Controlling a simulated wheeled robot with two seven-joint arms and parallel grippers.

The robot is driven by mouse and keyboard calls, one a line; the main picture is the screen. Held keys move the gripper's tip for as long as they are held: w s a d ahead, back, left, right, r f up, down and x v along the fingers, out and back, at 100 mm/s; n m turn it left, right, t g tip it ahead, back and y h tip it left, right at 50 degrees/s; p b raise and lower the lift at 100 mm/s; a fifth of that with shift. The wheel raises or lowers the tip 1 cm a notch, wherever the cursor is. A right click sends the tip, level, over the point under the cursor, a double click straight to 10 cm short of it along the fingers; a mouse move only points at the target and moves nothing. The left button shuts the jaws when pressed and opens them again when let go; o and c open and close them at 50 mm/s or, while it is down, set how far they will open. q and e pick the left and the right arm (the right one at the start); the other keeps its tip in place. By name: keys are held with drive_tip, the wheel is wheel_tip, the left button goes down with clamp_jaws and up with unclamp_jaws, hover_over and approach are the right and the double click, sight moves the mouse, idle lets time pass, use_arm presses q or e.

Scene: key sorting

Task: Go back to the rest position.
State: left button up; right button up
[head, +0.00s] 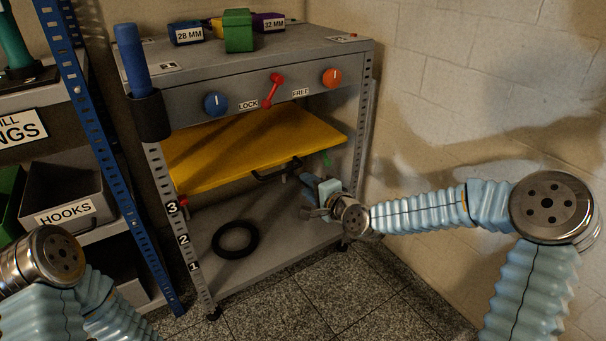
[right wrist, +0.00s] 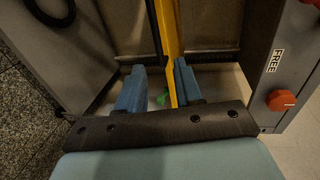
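My right gripper (head: 306,194) is at the front right of the grey cart, below and in front of the yellow board (head: 245,143). In the right wrist view my right gripper (right wrist: 158,86) has its two blue fingers spread apart. The edge of the yellow board (right wrist: 171,60) shows between them, near the right finger; no contact can be made out. My left arm shows only at the lower left of the head view, and its gripper is out of the picture.
The grey cart (head: 335,56) has a red lever (head: 272,90), a blue knob (head: 215,104) and an orange knob (head: 332,77). A black ring (head: 235,254) lies on its lower shelf. A blue rack post (head: 110,160) stands left, and a brick wall (head: 480,80) right.

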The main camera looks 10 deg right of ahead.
drive_tip(key=s+a+f+n+g+p, duration=0.1)
drive_tip(key=s+a+f+n+g, duration=0.25)
drive_tip(key=s+f, duration=0.55)
drive_tip(key=s+a+f+n+g+p, duration=0.1)
drive_tip(key=s+a+f+n+g, duration=0.25)
drive_tip(key=f, duration=0.95)
drive_tip(key=s+d+f+n+g+h, duration=0.1)
drive_tip(key=s+f, duration=0.4)
drive_tip(key=s, duration=0.5)
drive_tip(key=s+d+f+n+g, duration=0.3)
drive_tip(key=s+f+g, duration=0.2)
drive_tip(key=s, duration=0.4)
drive_tip(key=shift+s+n+g+h, duration=0.3)
drive_tip(key=shift+s+n+h, duration=0.1)
drive_tip(key=shift+r, duration=0.1)
